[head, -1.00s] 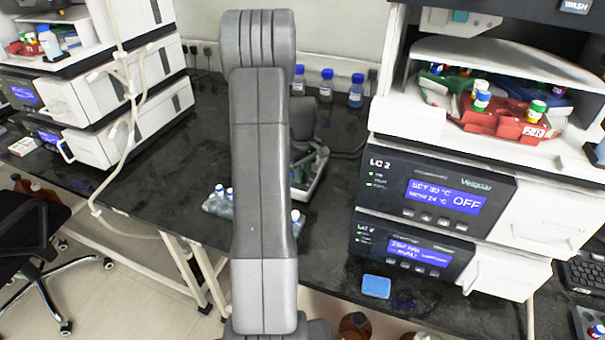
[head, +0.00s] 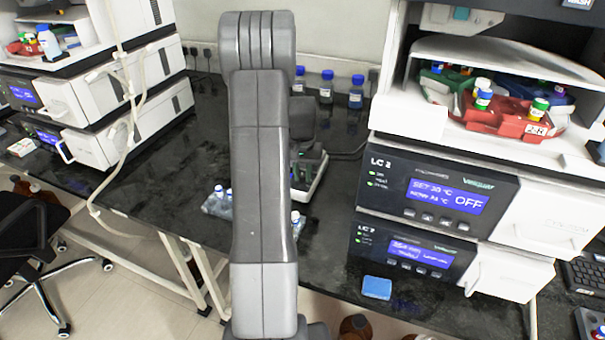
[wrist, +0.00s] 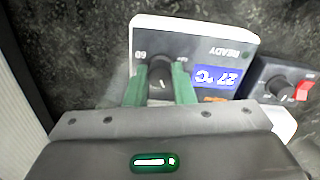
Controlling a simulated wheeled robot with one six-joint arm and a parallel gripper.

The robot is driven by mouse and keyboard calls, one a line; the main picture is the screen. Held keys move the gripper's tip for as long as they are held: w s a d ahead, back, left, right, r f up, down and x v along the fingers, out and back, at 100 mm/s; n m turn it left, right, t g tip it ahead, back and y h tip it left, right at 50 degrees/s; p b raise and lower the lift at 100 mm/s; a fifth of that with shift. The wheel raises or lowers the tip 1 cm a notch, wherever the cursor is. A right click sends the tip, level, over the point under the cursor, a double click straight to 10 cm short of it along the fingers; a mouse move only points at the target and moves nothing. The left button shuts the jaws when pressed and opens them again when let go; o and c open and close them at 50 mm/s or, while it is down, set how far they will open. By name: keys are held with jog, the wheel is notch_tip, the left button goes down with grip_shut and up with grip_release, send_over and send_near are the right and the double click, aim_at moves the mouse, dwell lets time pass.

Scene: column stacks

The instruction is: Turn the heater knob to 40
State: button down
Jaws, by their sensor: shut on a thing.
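The heater (wrist: 190,42) shows upside down in the wrist view, with a white edge, a dark panel, the word READY and a blue display (wrist: 218,77) of about 27 °C. Its dark round knob (wrist: 160,77) sits between the green fingers of my gripper (wrist: 159,88), which are shut on it. A 60 mark shows left of the knob; the mark on its right is partly hidden by a finger. In the head view, my arm hides most of the heater and the gripper; a white edge (head: 318,184) shows beside the arm.
A second dark panel (wrist: 270,78) with a knob and a red switch (wrist: 305,90) stands close beside the heater. Bottles with blue caps (head: 327,86) stand behind, and clear bottles (head: 217,203) stand left of my arm. Stacked instruments (head: 438,200) stand to the right.

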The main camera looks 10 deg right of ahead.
aim_at(303, 175)
jog(key=m, duration=0.4)
jog(key=shift+r+m, duration=0.1)
jog(key=shift+m, duration=0.3)
dwell(0.4)
jog(key=c, duration=1.2)
grip_release()
jog(key=shift+c, duration=0.2)
notch_tip(303, 175, up, 14)
jog(key=shift+f, duration=0.2)
notch_tip(303, 175, down, 14)
jog(key=shift+r, duration=0.1)
